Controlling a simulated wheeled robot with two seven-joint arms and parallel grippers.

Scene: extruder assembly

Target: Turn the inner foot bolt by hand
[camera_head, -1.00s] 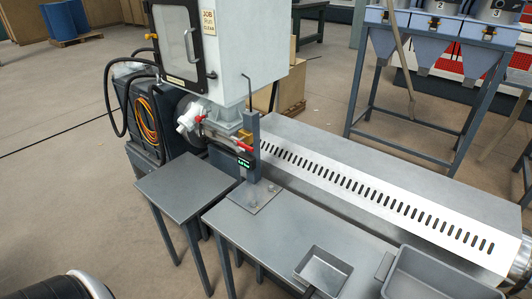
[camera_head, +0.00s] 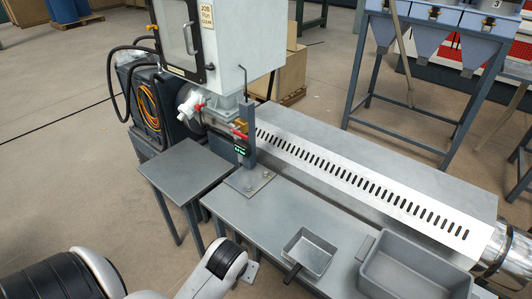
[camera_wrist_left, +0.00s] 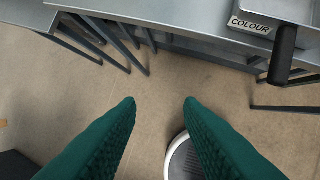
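The upright bracket post (camera_head: 249,130) stands on a flat foot plate (camera_head: 247,183) on the grey table. Small bolt heads show on the plate; they are too small to tell how far in they sit. My left arm reaches in at the bottom of the head view, short of the table's front edge. Its fingers are not clear there. In the left wrist view my left gripper (camera_wrist_left: 160,100) is open, with two green fingers wide apart and only floor between them. It is apart from the foot plate. My right gripper is in neither view.
A small tray with a black handle (camera_head: 291,273) and a larger grey bin (camera_head: 372,285) stand on the table (camera_head: 270,222). A lower side table (camera_head: 187,166) is at left. The slotted machine cover (camera_head: 350,185) runs behind. The tabletop near the plate is clear.

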